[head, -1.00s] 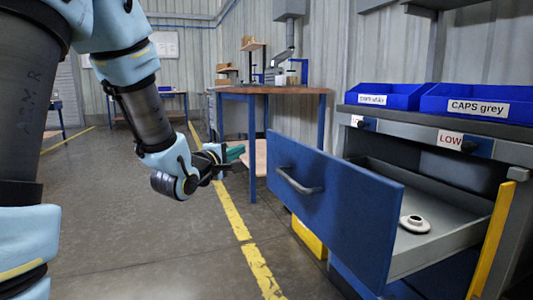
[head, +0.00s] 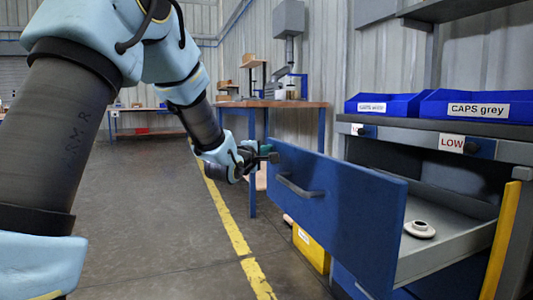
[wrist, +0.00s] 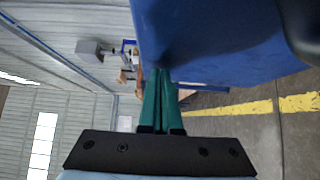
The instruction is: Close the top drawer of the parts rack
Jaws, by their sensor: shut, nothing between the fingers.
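The top drawer (head: 345,207) of the parts rack (head: 510,150) is pulled well out. It has a blue front with a dark bar handle (head: 298,188). A white ring-shaped part (head: 419,229) lies inside on the grey drawer floor. My gripper (head: 268,154) is at the upper left end of the drawer front, left of the handle. In the wrist view, its green fingers (wrist: 160,100) are together and empty, with the tips close against the blue drawer front (wrist: 210,40). I cannot tell whether they touch it.
Blue bins (head: 475,104) stand on the rack's top shelf. A yellow post (head: 499,242) rises at the rack's right. A yellow box (head: 311,248) is low behind the drawer. A workbench (head: 270,104) stands behind. The floor (head: 165,245) left of the drawer is open.

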